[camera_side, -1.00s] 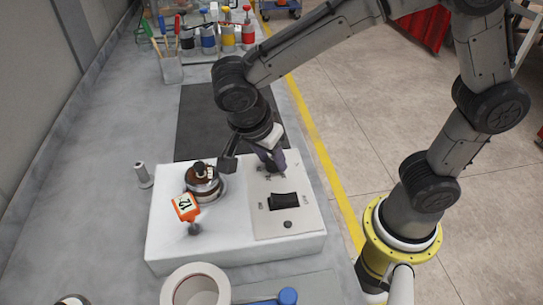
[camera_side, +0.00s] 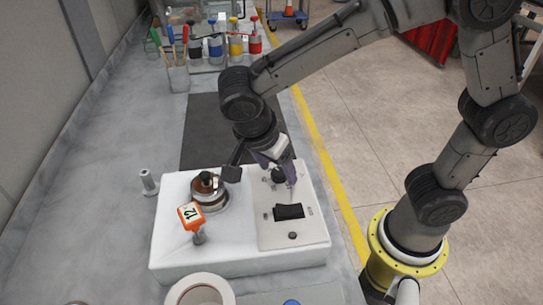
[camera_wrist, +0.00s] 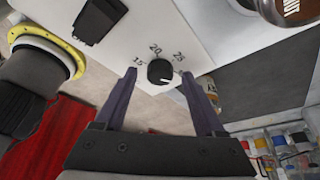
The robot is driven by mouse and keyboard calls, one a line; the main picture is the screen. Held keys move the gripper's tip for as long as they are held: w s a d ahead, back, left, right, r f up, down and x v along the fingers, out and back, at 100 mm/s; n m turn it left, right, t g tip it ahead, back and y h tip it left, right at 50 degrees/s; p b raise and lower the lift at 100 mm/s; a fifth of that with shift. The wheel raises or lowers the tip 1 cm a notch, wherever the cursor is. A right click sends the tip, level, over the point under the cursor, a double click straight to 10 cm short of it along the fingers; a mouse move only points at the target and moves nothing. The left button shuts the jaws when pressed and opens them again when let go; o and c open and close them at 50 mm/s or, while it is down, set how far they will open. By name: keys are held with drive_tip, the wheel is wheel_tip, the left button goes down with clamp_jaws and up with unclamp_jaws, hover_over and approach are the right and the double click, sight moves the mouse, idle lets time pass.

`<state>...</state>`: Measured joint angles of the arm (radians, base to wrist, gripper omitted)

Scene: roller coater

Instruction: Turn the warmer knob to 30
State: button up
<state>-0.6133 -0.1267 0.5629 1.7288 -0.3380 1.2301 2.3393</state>
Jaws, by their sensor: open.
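The warmer knob (camera_wrist: 160,72) is a small black dial on a light panel, with 15, 20 and 25 printed around it. A small light mark shows near its lower right edge in the wrist view; I cannot tell the exact setting. No 30 is legible. My gripper (camera_wrist: 159,76) is open, with one dark finger on each side of the knob and gaps between. In the side view my gripper (camera_side: 280,175) points down at the panel's far end, with the dark knob partly visible by the fingers. The white machine (camera_side: 215,255) carries the panel (camera_side: 300,232).
A black rocker switch (camera_side: 289,211) sits on the panel nearer the camera. Bottles and a brush cup (camera_side: 178,77) are at the back. A dark mat (camera_side: 200,125) lies behind the machine.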

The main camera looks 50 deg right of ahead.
drive_tip(key=v, duration=1.3)
drive_tip(key=shift+a+r, duration=0.15)
drive_tip(key=s+d+r+m+y, duration=0.1)
drive_tip(key=s+d+r, duration=0.1)
drive_tip(key=d, duration=0.5)
drive_tip(key=s+d+r+m+y, duration=0.1)
drive_tip(key=s+d+r, duration=0.1)
drive_tip(key=d, duration=0.4)
drive_tip(key=s+d+f+n+t+y, duration=0.1)
drive_tip(key=s+f+n+t, duration=0.1)
drive_tip(key=n, duration=0.8)
drive_tip(key=s+d+f+n+t+y, duration=0.1)
drive_tip(key=s+f+n, duration=0.4)
drive_tip(key=n, duration=0.5)
drive_tip(key=d+f+t, duration=0.1)
drive_tip(key=f+t, duration=0.1)
drive_tip(key=shift+t, duration=0.3)
